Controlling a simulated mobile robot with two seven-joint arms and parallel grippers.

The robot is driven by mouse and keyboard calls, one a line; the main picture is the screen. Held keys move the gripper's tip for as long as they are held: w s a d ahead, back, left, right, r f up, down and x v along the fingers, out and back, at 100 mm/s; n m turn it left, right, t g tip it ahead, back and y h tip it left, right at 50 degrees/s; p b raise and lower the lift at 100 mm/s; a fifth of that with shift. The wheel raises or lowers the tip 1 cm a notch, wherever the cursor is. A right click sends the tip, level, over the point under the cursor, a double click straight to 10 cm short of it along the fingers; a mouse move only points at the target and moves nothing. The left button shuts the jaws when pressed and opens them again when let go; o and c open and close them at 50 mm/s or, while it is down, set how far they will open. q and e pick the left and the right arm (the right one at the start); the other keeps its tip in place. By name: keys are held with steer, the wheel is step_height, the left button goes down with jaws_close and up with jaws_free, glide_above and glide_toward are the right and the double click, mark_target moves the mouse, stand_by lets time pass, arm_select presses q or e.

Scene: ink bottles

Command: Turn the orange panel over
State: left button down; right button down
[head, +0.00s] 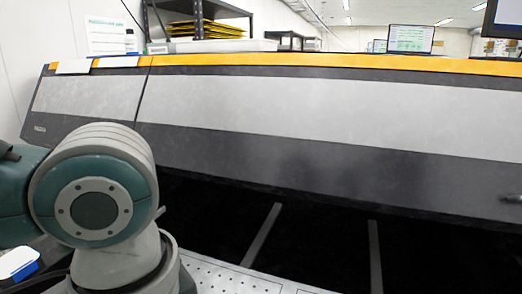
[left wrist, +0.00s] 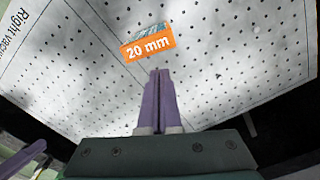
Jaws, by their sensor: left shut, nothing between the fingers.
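The orange panel (left wrist: 150,48) shows in the left wrist view, lying on a white perforated plate. It reads "20 mm" in white, and a grey-blue strip runs along its upper edge. My left gripper (left wrist: 159,78) has purple fingers, which are shut together and empty. Their tips point at the panel from just below it in the picture, with a small gap between; I cannot tell their height above the plate. In the head view my left arm fills the lower left and the panel is not visible.
The perforated plate (left wrist: 210,85) has dark gaps beyond its edges. A purple piece (left wrist: 22,158), unclear, is at lower left in the wrist view. In the head view a long dark machine cover (head: 330,175) with a yellow rim spans the picture. A blue-and-white object (head: 18,263) is at lower left.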

arm_select(q)
steer(key=shift+f, duration=0.1)
stand_by(0.4)
steer(key=shift+f+b, duration=0.35)
steer(key=shift+f, duration=1.05)
steer(key=shift+s+a+r+p, duration=0.1)
steer(key=shift+s+a+p, duration=0.55)
steer(key=shift+s+p, duration=0.4)
steer(key=shift+s+a+p, duration=0.45)
steer(key=shift+p, duration=0.25)
step_height(320, 180, up, 8)
steer(key=p, duration=0.9)
steer(key=shift+d, duration=0.1)
